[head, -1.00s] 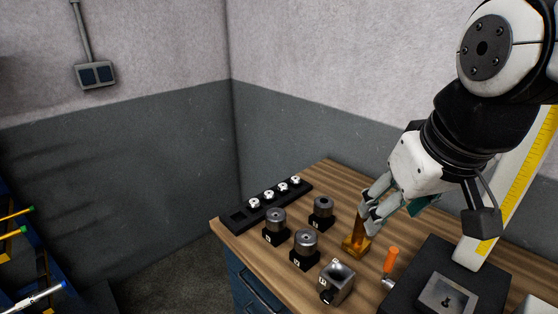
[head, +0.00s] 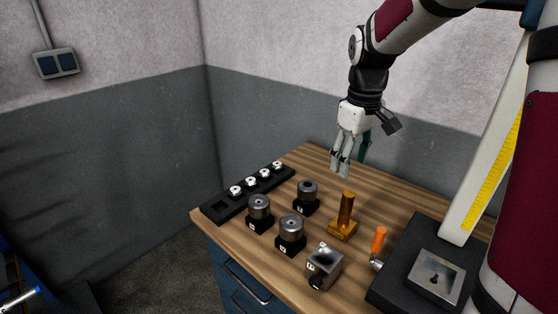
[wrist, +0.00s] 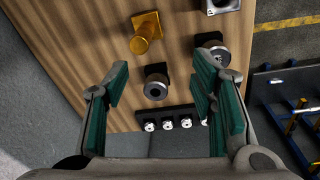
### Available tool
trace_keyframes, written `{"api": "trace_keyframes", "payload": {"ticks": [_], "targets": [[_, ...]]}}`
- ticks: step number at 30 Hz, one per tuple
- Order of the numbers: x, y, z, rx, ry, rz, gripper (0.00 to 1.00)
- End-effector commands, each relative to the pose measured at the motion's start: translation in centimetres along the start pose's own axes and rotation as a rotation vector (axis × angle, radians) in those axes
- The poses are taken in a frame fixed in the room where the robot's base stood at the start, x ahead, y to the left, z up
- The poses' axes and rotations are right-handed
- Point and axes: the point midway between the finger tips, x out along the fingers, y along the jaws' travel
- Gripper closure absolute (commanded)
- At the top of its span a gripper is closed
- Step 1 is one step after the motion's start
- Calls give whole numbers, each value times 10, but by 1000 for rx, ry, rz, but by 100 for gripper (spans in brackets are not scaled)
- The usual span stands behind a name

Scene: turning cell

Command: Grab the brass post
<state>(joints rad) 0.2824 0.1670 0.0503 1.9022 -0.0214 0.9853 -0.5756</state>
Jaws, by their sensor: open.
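The brass post (head: 346,211) stands upright on its square brass base on the wooden bench. My gripper (head: 341,172) is open and empty, above and behind the post in the head view, with clear air between them. In the wrist view the post (wrist: 146,34) shows near the top, beyond and between the open green-padded fingers (wrist: 160,95), left of the middle.
Several steel cylinders on black blocks, one of them here (head: 291,228), stand left of the post. A black rack (head: 222,207) with white-topped pieces lies along the left edge. A grey block (head: 325,268), an orange-handled tool (head: 379,240) and a black machine base (head: 395,265) are nearby.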

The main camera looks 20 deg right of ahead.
Motion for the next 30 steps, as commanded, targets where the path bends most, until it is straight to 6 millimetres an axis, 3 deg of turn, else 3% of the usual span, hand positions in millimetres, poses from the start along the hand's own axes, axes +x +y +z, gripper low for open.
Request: {"api": "trace_keyframes", "payload": {"ticks": [1,3,9,14,24,30], "targets": [[18,12,-7,-13,-21,-16,49],[34,24,-13,-36,-39,-31,49],[60,42,-21,-72,-64,-57,49],[76,43,-19,-77,-69,-62,49],[135,39,-15,-76,-68,-61,49],[148,38,-15,-75,-66,-59,49]]}}
